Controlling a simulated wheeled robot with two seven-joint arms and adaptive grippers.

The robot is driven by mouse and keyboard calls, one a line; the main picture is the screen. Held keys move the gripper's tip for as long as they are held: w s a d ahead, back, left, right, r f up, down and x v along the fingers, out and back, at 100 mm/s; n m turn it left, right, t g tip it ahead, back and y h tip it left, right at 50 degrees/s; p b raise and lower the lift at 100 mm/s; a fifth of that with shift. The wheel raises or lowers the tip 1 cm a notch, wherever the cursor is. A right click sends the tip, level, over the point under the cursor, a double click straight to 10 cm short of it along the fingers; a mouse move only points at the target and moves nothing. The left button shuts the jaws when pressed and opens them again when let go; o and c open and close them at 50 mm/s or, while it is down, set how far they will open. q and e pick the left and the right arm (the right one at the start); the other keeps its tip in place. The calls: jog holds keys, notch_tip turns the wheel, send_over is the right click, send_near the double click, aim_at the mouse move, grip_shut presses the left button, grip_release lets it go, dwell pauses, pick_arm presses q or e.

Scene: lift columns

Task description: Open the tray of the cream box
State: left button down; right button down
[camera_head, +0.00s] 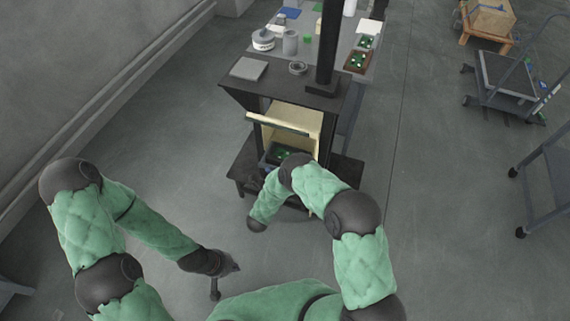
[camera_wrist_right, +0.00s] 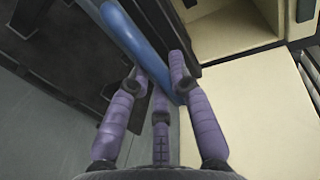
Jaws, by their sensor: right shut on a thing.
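The cream box (camera_head: 308,117) sits under the dark top of a stand in the head view, its front open. A cream panel with a dark edge (camera_head: 278,124) crosses its upper front. A dark tray with green pieces (camera_head: 285,155) shows low at the opening. In the right wrist view, my right gripper (camera_wrist_right: 165,80) is shut on a blue bar (camera_wrist_right: 140,40), beside a flat cream surface (camera_wrist_right: 250,120). In the head view my right arm hides part of the box's lower front. My left gripper (camera_head: 226,279) is open and empty over the floor, left of the stand.
A dark post (camera_head: 326,45) rises from the stand. A cart (camera_head: 505,80) and a wooden crate (camera_head: 490,18) stand at the right. The floor between is clear.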

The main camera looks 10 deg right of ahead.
jog(key=shift+f+v, duration=0.1)
jog(key=shift+v, duration=0.5)
jog(key=shift+f+v, duration=0.15)
jog(key=shift+v, duration=0.45)
jog(key=c, duration=1.4)
grip_release()
jog(key=v, duration=0.7)
jog(key=shift+s+a, duration=0.15)
jog(key=shift+s, duration=0.05)
